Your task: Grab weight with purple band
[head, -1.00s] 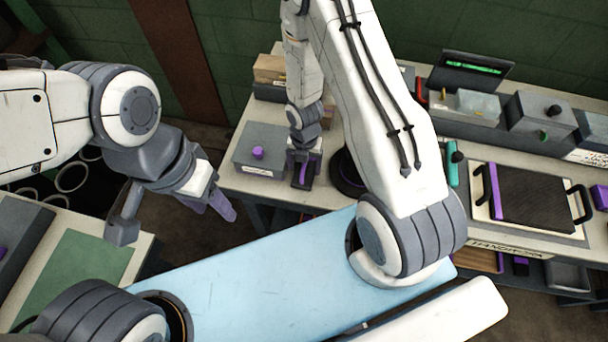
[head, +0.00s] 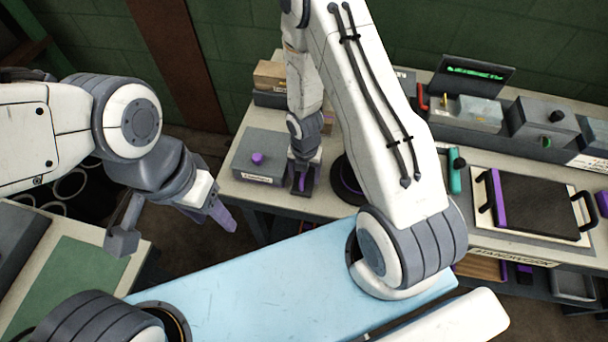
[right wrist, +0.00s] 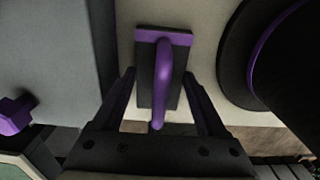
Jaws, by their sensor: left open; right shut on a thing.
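The weight, a dark block with a purple band across its far end and a purple handle (right wrist: 163,80), lies between the fingers of my right gripper (right wrist: 158,85). In the head view it shows small and dark (head: 303,182) on the back bench, under my right gripper (head: 304,168). My right gripper is shut on it; the exact contact is hard to see. I cannot tell whether the block is clear of the bench top. My left gripper (head: 215,211) is open and empty, over the gap between the benches.
A grey box with a purple knob (head: 257,158) stands just left of the weight. A dark round base with a purple ring (head: 346,182) stands close on its right. A dark-topped plate press (head: 535,208) is further right. The pale blue surface (head: 270,285) is clear.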

